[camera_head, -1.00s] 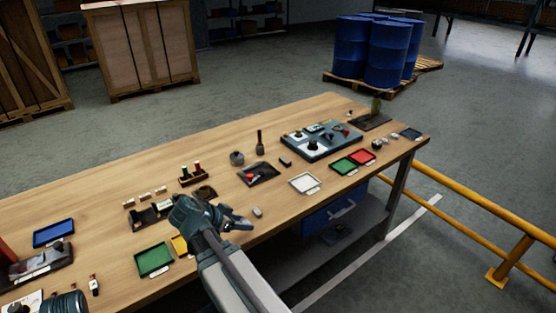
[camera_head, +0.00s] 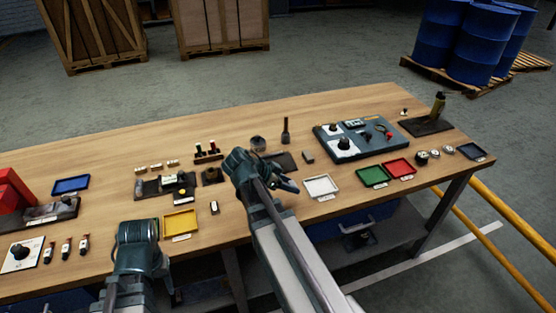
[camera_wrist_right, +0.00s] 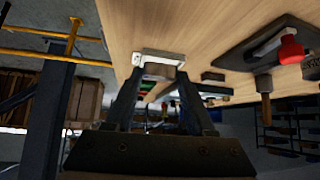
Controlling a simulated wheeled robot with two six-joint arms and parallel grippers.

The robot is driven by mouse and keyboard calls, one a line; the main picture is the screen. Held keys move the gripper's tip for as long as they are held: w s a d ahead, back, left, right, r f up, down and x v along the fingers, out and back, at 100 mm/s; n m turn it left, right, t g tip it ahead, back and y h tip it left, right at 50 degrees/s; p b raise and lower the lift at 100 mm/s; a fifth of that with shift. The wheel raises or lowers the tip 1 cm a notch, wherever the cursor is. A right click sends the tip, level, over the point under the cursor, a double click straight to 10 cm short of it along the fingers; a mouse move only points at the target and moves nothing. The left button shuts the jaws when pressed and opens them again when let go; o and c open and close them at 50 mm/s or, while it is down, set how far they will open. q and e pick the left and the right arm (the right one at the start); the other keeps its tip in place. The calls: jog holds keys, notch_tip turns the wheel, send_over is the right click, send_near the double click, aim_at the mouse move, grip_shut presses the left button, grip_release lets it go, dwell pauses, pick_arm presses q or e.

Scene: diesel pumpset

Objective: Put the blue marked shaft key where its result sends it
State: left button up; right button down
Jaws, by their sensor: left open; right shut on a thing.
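My right gripper (camera_head: 288,184) is above the table's front, just left of the white tray (camera_head: 321,186). In the right wrist view its fingers (camera_wrist_right: 155,84) are shut on a small grey-brown block (camera_wrist_right: 160,72), apparently the shaft key. No blue mark shows on it. My left gripper (camera_head: 150,275) is open, low at the front edge. Its fingertips are hard to make out. A yellow tray (camera_head: 181,223) lies right of my left arm. Green (camera_head: 373,176) and red (camera_head: 398,168) trays lie right of the white one. A blue tray (camera_head: 71,185) is at the left.
A small block (camera_head: 214,208) lies right of the yellow tray. A grey instrument panel (camera_head: 362,143) stands behind the green and red trays. A dark stand with a yellow-marked piece (camera_head: 181,192) sits behind the yellow tray.

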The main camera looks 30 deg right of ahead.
jog(key=w+a+r+p, duration=0.1)
jog(key=w+a+r, duration=0.1)
jog(key=w+a, duration=0.9)
jog(key=w+d, duration=0.2)
jog(key=d, duration=0.2)
jog(key=w+d+f, duration=0.1)
jog(key=w+d, duration=0.2)
jog(key=d, duration=0.2)
jog(key=w+d+b, duration=0.1)
jog(key=w+d, duration=0.1)
jog(key=d, duration=0.3)
jog(key=shift+w+d+f, duration=0.2)
jog(key=shift+w+f, duration=0.15)
jog(key=shift+f, duration=0.05)
jog(key=shift+w+d, duration=0.25)
jog(key=shift+d, duration=0.25)
notch_tip(320, 180, down, 4)
jog(key=b, duration=0.4)
jog(key=shift+a, duration=0.1)
jog(key=shift+r, duration=0.15)
jog(key=shift+f+b, duration=0.35)
jog(key=shift+s+f, duration=0.1)
